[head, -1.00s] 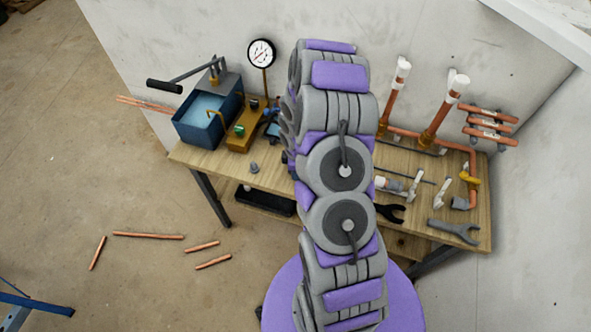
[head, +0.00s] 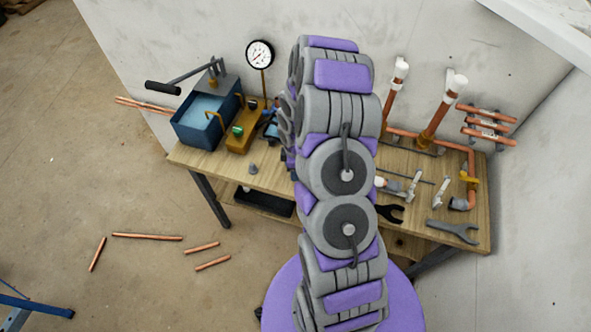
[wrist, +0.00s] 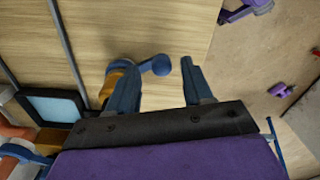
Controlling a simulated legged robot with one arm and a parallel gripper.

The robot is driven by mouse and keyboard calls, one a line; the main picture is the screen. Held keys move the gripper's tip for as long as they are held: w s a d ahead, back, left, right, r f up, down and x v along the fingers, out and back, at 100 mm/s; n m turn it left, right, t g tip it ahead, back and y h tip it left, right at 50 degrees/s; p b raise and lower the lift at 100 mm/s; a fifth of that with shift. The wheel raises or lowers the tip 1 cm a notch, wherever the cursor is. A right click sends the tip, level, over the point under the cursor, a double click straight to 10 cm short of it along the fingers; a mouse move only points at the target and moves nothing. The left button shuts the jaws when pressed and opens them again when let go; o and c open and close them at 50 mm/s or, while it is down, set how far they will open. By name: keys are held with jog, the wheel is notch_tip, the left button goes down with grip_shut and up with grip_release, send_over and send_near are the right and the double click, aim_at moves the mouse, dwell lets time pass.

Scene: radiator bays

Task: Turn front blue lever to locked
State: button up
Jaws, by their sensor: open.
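In the wrist view a blue lever with a round knob (wrist: 160,65) reaches out from a brass fitting (wrist: 112,82) over the wooden bench. My gripper (wrist: 158,68) is open. Its two dark blue-grey fingers stand on either side of the lever's knob end, with a visible gap on the right. The left finger overlaps the fitting; I cannot tell if it touches the lever. In the head view a blue part (head: 270,130) shows beside the brass block (head: 243,138), left of my arm. My arm hides most of the gripper there.
Copper pieces (head: 147,236) lie on the floor.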

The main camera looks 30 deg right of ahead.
notch_tip(320, 180, up, 16)
jog(key=p, duration=0.1)
jog(key=shift+f, duration=0.25)
dwell(0.5)
